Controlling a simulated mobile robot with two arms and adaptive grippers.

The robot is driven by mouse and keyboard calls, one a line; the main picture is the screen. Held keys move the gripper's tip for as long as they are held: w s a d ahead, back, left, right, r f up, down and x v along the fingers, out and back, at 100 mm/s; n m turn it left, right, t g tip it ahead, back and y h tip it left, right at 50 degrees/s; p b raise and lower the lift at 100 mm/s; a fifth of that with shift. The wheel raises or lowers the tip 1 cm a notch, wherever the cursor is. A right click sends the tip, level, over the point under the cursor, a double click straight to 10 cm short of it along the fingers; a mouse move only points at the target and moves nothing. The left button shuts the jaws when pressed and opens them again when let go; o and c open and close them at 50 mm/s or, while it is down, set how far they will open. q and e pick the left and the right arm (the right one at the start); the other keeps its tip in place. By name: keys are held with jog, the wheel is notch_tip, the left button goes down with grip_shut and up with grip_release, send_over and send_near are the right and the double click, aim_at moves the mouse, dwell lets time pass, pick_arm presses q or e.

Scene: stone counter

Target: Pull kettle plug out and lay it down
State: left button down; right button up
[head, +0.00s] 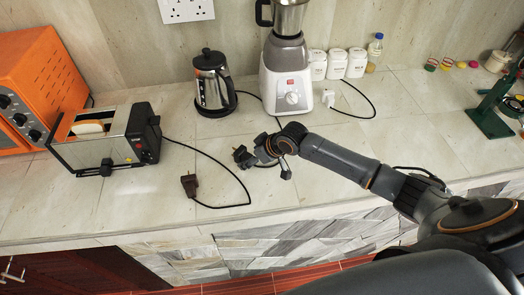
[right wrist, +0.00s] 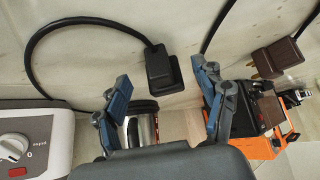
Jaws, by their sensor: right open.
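The kettle (head: 212,85), steel and black, stands upright on the counter near the wall. A black plug (right wrist: 162,66) on a black cord lies on the counter in the right wrist view; it also shows in the head view (head: 243,157). Its cord curves round towards the kettle, partly hidden. My right gripper (head: 273,158) is open and empty just right of this plug. In the right wrist view its two fingers (right wrist: 160,82) are spread, with the plug ahead between them, apart from both. My left gripper is not in view.
A brown plug (head: 189,185) on the toaster's (head: 112,140) cord lies on the counter to the left. The blender (head: 288,80) stands behind my right gripper, with white canisters (head: 337,63) beside it. The wall socket (head: 186,9) looks empty. The front counter is mostly clear.

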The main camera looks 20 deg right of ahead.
jog(key=v, duration=0.9)
jog(key=shift+s+r, duration=0.2)
jog(key=shift+s, duration=0.05)
jog(key=shift+g, duration=0.4)
jog(key=s+a+f, duration=0.1)
jog(key=s+a, duration=0.1)
jog(key=s, duration=0.1)
jog(key=s+a+f, duration=0.1)
jog(key=s+a, duration=0.2)
jog(key=s, duration=0.1)
jog(key=s+a+f, duration=0.2)
jog(key=s+a, duration=0.1)
jog(key=shift+s, duration=0.3)
jog(key=s+d+m+g+h, duration=0.2)
jog(key=s+d+m+h, duration=0.15)
jog(key=s, duration=1.15)
notch_tip(320, 180, down, 30)
jog(key=s+d+g+b, duration=0.1)
jog(key=s+b, duration=0.1)
jog(key=b, duration=0.1)
jog(key=s+d+f+g+b, duration=0.1)
jog(key=s+d+f+b, duration=0.1)
jog(key=s+f, duration=1.4)
notch_tip(320, 180, down, 3)
jog(key=shift+s+d+r+g+b, duration=0.3)
jog(key=shift+s+d, duration=0.1)
jog(key=shift+d, duration=0.2)
